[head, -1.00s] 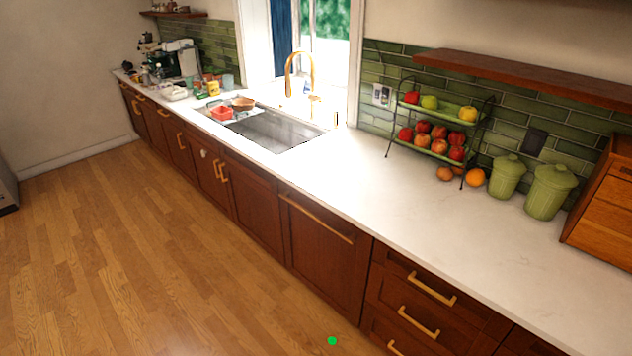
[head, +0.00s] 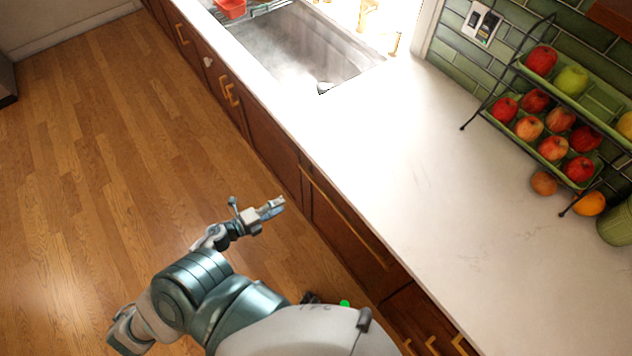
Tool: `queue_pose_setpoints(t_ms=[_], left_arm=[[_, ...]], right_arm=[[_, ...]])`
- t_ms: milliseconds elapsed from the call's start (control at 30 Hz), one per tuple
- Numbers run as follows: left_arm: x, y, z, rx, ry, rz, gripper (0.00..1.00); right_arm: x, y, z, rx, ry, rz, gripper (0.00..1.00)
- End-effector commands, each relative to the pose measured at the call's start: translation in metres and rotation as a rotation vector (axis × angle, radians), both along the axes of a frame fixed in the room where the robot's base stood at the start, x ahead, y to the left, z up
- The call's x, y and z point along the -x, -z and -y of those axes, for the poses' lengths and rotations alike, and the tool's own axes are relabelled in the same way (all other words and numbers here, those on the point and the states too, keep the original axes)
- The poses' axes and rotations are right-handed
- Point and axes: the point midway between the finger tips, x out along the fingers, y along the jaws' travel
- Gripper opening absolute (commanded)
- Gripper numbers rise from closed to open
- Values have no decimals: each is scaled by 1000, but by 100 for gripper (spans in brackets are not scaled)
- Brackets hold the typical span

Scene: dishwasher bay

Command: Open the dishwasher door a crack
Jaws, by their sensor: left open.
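The dishwasher door (head: 332,226) appears to be the dark reddish-brown wood panel under the counter, right of the sink cabinet. It sits flush with its neighbours and looks closed. A long gold bar handle (head: 342,214) runs along its top. My left gripper (head: 276,206) is open and empty, left of the door and in front of the cabinets. Its fingers point right, toward the handle's far end, with a visible gap between them and the handle. My arm and body hide part of the floor and the lower front. My right gripper is not in view.
The white counter (head: 430,190) overhangs the cabinet fronts. The sink (head: 295,45) is at the back. A fruit rack (head: 560,110) stands at the right. Drawers (head: 425,320) adjoin the door on its right. The wood floor (head: 110,150) at left is clear.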

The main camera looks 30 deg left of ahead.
Motion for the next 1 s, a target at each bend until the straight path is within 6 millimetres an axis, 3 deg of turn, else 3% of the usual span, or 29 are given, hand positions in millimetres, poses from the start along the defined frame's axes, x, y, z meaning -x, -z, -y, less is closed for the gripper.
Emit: queue_pose_setpoints(t_ms=[167,600,800,1000], left_arm=[[-27,5,8,1,4,5,41],[-122,30,40,14,-2,1,41],[-147,36,53,11,0,-2,41],[-156,37,58,10,-1,-3,41]], right_arm=[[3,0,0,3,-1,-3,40],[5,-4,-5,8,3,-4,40],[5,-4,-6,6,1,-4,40],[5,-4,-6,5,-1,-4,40]])
